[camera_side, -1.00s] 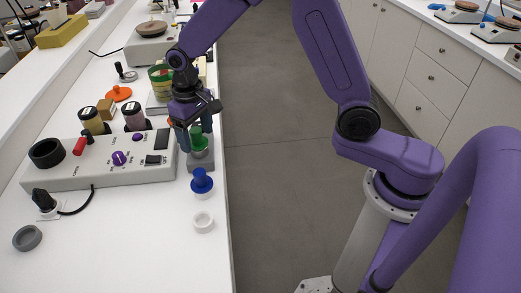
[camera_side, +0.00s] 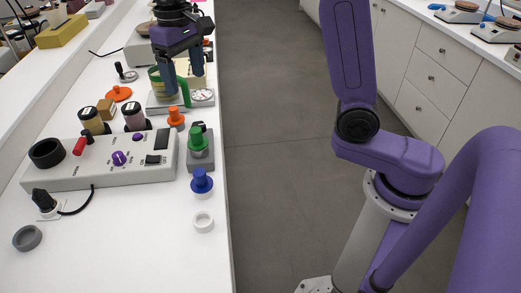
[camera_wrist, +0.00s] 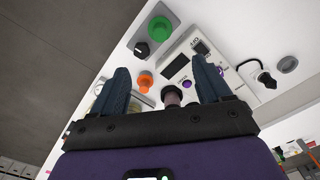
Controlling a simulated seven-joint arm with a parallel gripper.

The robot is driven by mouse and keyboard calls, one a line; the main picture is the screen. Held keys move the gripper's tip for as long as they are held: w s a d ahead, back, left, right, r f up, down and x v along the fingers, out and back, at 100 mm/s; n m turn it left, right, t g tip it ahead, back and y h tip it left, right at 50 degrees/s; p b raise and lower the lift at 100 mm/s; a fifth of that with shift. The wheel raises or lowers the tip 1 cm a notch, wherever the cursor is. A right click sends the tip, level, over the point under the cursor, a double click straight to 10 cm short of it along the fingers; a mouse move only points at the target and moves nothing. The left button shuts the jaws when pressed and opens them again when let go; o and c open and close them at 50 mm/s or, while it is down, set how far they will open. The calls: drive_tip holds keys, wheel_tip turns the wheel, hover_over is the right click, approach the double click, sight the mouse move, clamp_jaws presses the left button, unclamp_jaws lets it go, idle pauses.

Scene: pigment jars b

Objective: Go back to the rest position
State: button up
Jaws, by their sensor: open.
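My gripper (camera_side: 182,85) is open and empty, raised over the back of the white bench near the dial scale. In the wrist view its two blue fingers (camera_wrist: 162,75) stand apart with nothing held between them. A green-banded container (camera_side: 156,82) is partly hidden behind my fingers.
The control box (camera_side: 100,178) has a black ring and knobs. Two jars (camera_side: 92,122) (camera_side: 134,117) stand behind it. An orange piece (camera_side: 176,116), a blue piece (camera_side: 201,181) and a white ring (camera_side: 203,222) line the bench's right side. The dial scale (camera_side: 203,96) is close to my gripper.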

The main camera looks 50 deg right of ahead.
drive_tip(key=s+d+f+n, duration=0.3)
drive_tip(key=s, duration=0.7)
drive_tip(key=s+d+f+n, duration=0.3)
drive_tip(key=s+n, duration=0.1)
drive_tip(key=s, duration=0.6)
drive_tip(key=s+d+f+n, duration=0.3)
drive_tip(key=s+d+n, duration=0.1)
drive_tip(key=s, duration=0.6)
drive_tip(key=shift+f, duration=0.2)
